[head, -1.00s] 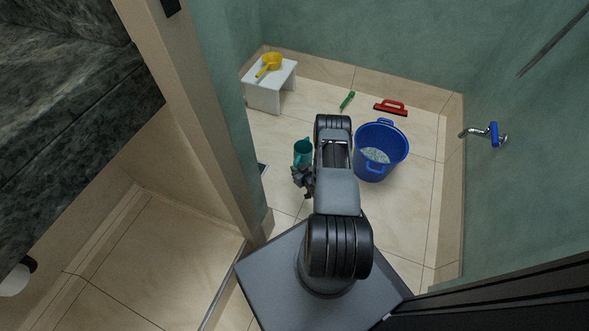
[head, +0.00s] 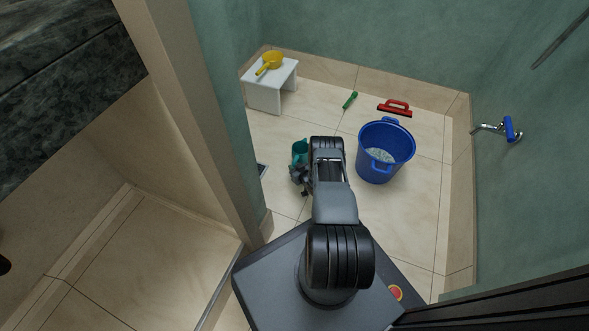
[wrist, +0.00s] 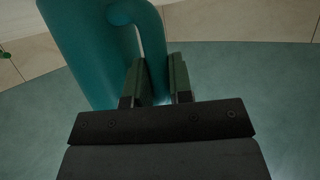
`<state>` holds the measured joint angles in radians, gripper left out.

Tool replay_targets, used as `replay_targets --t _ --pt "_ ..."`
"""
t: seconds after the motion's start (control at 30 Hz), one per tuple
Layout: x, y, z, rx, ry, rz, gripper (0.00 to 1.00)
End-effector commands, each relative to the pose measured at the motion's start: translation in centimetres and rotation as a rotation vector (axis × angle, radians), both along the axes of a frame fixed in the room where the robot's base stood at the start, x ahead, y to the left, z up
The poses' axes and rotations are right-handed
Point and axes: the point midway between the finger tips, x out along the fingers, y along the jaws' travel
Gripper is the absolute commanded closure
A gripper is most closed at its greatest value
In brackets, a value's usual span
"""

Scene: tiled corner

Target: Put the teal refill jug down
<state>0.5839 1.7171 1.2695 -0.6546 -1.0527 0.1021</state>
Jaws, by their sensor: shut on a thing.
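The teal refill jug (head: 299,150) shows in the head view just left of my arm, with its open top facing up. In the wrist view the jug's teal body (wrist: 85,45) fills the upper left, and its handle curves down between my fingers. My gripper (wrist: 160,82) is shut on the jug's handle. In the head view my gripper (head: 300,178) is at the near side of the jug, partly hidden by my arm. The jug's base is hidden, so I cannot tell whether it touches the floor.
A blue bucket (head: 398,140) with pale contents stands right of my arm. Behind are a green brush (head: 350,99), a red float (head: 395,112) and a white stool (head: 284,92) bearing a yellow scoop (head: 270,61). Tiled floor (head: 290,124) is clear between jug and stool.

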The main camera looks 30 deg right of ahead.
Motion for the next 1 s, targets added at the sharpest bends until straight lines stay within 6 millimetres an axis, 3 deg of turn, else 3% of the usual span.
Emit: replay_targets --t 0.43,0.47,0.7,1.0 --pt "0.01 -0.02 -0.52 -0.001 -0.001 0.0 1.0" --pt "0.01 -0.03 -0.47 -0.001 -0.001 0.0 0.77" --pt "0.02 -0.03 -0.46 0.0 -0.001 -0.001 0.54" --pt "0.02 -0.03 -0.45 -0.001 -0.001 -0.001 0.54"
